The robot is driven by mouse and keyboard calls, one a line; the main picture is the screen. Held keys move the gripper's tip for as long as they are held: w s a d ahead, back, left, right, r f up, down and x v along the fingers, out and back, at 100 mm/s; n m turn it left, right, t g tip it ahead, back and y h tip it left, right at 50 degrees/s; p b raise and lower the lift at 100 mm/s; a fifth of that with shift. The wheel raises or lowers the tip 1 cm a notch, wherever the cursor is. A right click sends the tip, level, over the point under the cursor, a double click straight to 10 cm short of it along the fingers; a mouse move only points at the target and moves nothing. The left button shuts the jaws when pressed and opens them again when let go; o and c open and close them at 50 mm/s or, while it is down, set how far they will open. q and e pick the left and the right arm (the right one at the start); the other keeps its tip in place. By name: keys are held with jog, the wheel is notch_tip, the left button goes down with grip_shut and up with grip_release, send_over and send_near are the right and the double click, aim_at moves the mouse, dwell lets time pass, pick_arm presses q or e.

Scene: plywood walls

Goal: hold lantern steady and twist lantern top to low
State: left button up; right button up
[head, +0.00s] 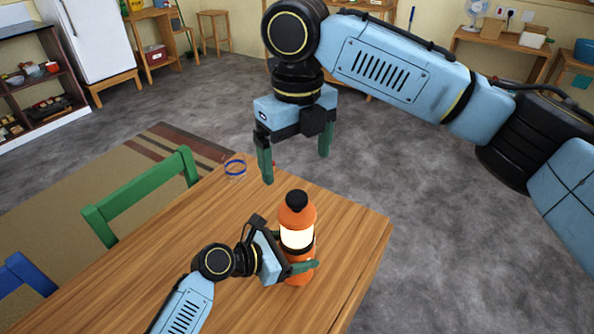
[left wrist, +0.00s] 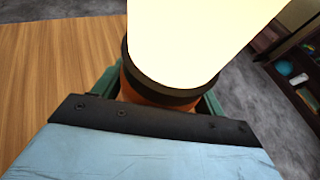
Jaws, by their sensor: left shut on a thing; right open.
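An orange lantern (head: 297,213) with a black top knob and a glowing pale band stands upright on the wooden table (head: 215,240). My left gripper (head: 303,268) is shut on the lantern's lower body. In the left wrist view the lantern's bright band (left wrist: 195,40) fills the upper middle, with a black ring and orange base below it between the green fingers. My right gripper (head: 296,168) is open and empty. It points down above the lantern top, with its fingers apart and not touching the lantern in the head view.
A green chair (head: 140,200) and a blue chair (head: 25,278) are at the table's left side. The table's right edge lies close to the lantern. Open grey floor is beyond.

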pick_arm(q)
jog(key=o, duration=1.4)
jog(key=shift+a, duration=0.1)
jog(key=v, duration=1.2)
jog(key=shift+s+f, duration=0.1)
